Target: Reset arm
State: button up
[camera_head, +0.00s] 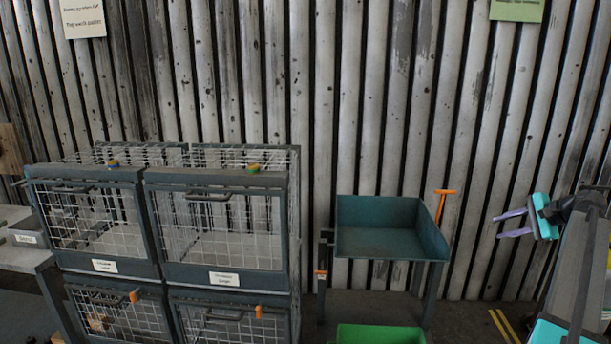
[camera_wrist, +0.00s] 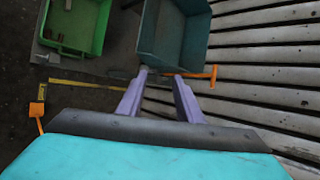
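My gripper (camera_head: 512,224) is at the right of the head view, raised beside the teal tray stand, with its two purple fingers pointing left. In the wrist view my gripper (camera_wrist: 160,75) shows both purple fingers apart with a gap between them. Nothing is held between them. The fingers appear in front of the teal tray (camera_wrist: 172,38) and an orange handle (camera_wrist: 212,76). My arm reaches in from the right edge of the head view.
The empty teal tray (camera_head: 380,243) stands on legs, with an orange T-handle (camera_head: 442,196) behind it. A green bin (camera_head: 380,334) sits lower in front. Wire cages (camera_head: 215,229) stand at the left. A ribbed metal wall (camera_head: 345,90) closes the back.

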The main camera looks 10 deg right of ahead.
jog(key=w+a+f+n+g+y, duration=0.1)
jog(key=w+a+f+g+y, duration=0.1)
jog(key=w+a+f, duration=0.65)
jog(key=w+a+f+n+g+y, duration=0.1)
jog(key=w+a+f+y, duration=0.15)
jog(key=a+f, duration=1.1)
jog(key=s+a+f+n+g, duration=0.1)
jog(key=s+a+f+g, duration=0.15)
jog(key=a+f, duration=0.9)
jog(key=s+a+f+n+g, duration=0.25)
jog(key=a+f, duration=0.55)
jog(key=a, duration=0.6)
jog(key=s+a+f+n+g+h, duration=0.1)
jog(key=s+a+f+n+g, duration=0.15)
jog(key=s+a+f, duration=0.8)
jog(key=s+a+f+n+g+h, duration=0.1)
jog(key=s+a+f+n+g, duration=0.15)
jog(key=s+a+f, duration=0.8)
jog(key=s+n+g+h, duration=0.2)
jog(key=s+n+h, duration=0.1)
jog(key=s, duration=1.3)
jog(key=s+d+n+h, duration=0.2)
jog(key=s+d+n, duration=0.3)
jog(key=s+d, duration=0.1)
jog(key=shift+s+d+g, duration=0.25)
jog(key=shift+s+g, duration=0.05)
jog(key=shift+s, duration=0.25)
